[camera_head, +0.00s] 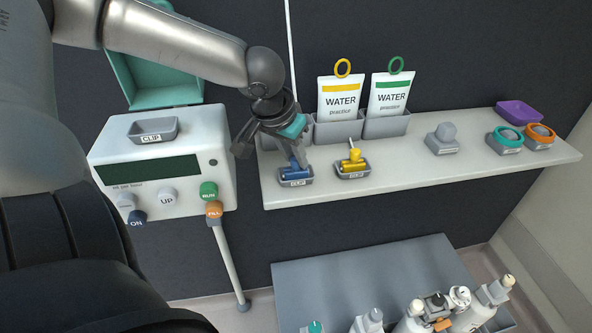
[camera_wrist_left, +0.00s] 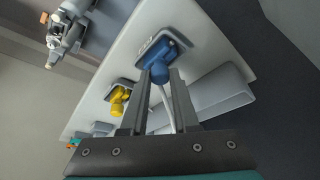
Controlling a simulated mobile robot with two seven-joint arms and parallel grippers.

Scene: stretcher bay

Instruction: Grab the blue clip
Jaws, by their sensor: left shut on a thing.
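The blue clip (camera_head: 294,169) sits at its grey tray labelled CLIP (camera_head: 296,181) on the white shelf. My left gripper (camera_head: 297,157) reaches down over it from above and is shut on the clip's upper part. In the left wrist view the blue clip (camera_wrist_left: 164,58) lies between the tips of my two fingers, with its tray (camera_wrist_left: 143,48) around it. I cannot tell whether the clip is lifted off the tray. My right gripper is not in view.
A yellow clip (camera_head: 353,161) stands in its own tray just right of the blue one. Two WATER pouches (camera_head: 340,99) stand in grey holders behind. A white device (camera_head: 163,162) with a CLIP tray on top is at left. The shelf's middle (camera_head: 408,158) is clear.

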